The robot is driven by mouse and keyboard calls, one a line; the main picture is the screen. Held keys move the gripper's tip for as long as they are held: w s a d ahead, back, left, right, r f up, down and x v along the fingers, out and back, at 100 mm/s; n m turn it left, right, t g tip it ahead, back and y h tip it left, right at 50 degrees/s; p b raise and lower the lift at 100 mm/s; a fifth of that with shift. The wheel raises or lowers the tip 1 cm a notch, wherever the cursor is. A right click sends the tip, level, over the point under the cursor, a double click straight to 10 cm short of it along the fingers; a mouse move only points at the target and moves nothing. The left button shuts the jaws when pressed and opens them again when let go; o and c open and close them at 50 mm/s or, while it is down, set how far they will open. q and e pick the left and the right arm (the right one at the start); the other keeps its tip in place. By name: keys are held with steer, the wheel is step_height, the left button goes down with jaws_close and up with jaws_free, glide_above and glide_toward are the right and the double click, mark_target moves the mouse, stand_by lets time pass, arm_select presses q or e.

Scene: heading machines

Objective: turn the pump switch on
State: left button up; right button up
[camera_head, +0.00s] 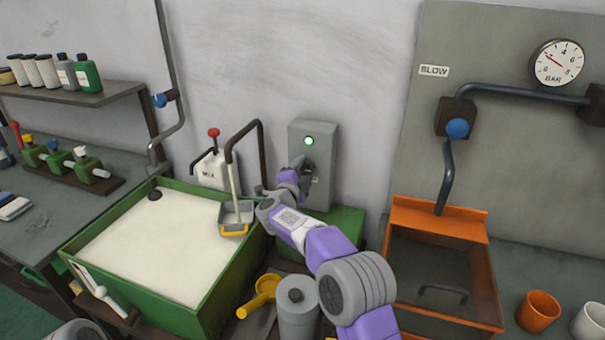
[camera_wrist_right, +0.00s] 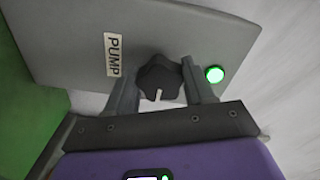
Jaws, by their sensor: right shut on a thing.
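The grey pump box (camera_head: 321,135) is on the wall in the middle of the head view, with a lit green lamp (camera_head: 309,141) near its top. In the right wrist view the box face (camera_wrist_right: 75,50) carries a PUMP label (camera_wrist_right: 113,55), a black rotary switch (camera_wrist_right: 160,72) with a white mark, and the green lamp (camera_wrist_right: 214,75), also lit. My right gripper (camera_wrist_right: 158,88) is shut on the switch, one finger on each side. In the head view the right gripper (camera_head: 302,168) covers most of the switch. My left gripper is not in view.
An orange basin (camera_head: 440,222) is at right, below a gauge (camera_head: 558,63). A yellow scoop (camera_head: 257,298) lies below my right arm.

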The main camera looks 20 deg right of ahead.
stand_by(0.4)
steer(key=o, duration=1)
steer(key=shift+o, duration=0.2)
steer(key=shift+a, duration=0.1)
steer(key=v, duration=0.7)
steer(key=shift+s+p, duration=0.2)
steer(key=shift+p, duration=0.1)
steer(key=shift+a, duration=0.1)
